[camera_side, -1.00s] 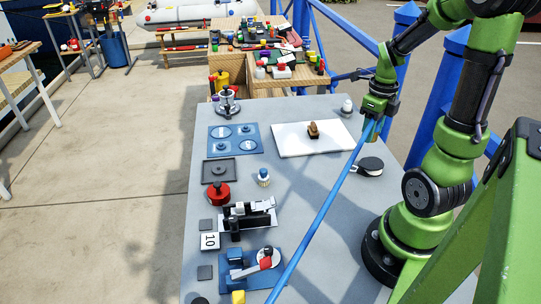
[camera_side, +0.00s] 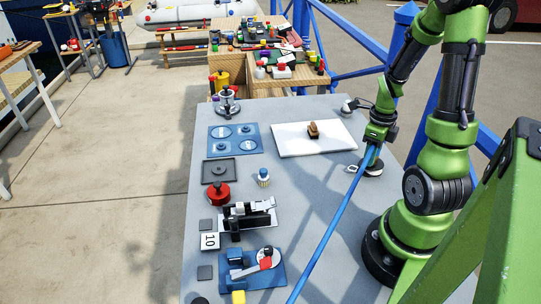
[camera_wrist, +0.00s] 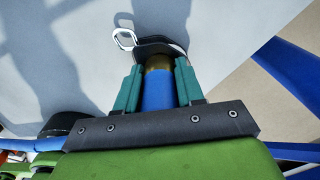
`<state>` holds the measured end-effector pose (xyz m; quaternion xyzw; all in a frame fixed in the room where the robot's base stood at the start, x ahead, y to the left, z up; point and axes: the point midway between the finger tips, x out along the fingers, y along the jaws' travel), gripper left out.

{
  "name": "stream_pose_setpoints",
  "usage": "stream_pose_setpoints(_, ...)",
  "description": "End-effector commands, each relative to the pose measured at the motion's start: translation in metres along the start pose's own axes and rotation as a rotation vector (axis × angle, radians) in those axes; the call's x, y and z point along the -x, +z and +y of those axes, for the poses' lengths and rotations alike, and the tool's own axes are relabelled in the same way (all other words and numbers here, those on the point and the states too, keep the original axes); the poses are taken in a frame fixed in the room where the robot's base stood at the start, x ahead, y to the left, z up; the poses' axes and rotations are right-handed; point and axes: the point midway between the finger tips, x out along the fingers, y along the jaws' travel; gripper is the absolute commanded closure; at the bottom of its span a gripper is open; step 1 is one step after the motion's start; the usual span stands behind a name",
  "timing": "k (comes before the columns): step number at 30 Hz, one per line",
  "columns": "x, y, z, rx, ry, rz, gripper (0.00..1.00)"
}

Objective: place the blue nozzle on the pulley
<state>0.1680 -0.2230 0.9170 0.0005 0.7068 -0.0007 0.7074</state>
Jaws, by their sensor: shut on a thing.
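The blue nozzle (camera_wrist: 158,90) is between the teal fingers of my gripper (camera_wrist: 157,88) in the wrist view, with a brass-coloured collar at its far end. In the side view my gripper (camera_side: 372,143) is low at the table's right side, with a blue hose (camera_side: 325,235) running from it to the lower left. The black pulley (camera_side: 372,169) lies on the table just below my gripper, its metal ring to the left. In the wrist view the pulley (camera_wrist: 160,45) lies beyond the collar, partly hidden by it. I cannot tell whether they touch.
A white board (camera_side: 290,142) with a brown item (camera_side: 313,130) lies left of my gripper. A small light-topped item (camera_side: 347,108) stands behind. A red round item (camera_side: 218,193) and a blue-based clamp (camera_side: 250,270) are at the left. The table's middle is mostly clear.

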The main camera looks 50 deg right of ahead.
Motion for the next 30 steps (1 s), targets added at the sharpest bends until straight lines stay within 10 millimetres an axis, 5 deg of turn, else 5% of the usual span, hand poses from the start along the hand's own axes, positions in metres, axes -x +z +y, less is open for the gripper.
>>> stream_pose_setpoints(7, -0.002, 0.000, 0.000, 0.001, 0.001, 0.001, 1.00)
stream_pose_setpoints(8, -0.003, 0.000, 0.000, 0.001, 0.001, 0.001, 0.61)
stream_pose_setpoints(13, -0.002, 0.000, 0.000, 0.001, 0.001, 0.000, 0.36)
stream_pose_setpoints(23, 0.001, 0.000, 0.000, 0.000, -0.002, -0.001, 0.36)
stream_pose_setpoints(30, 0.038, 0.002, -0.001, 0.001, -0.006, -0.006, 0.36)
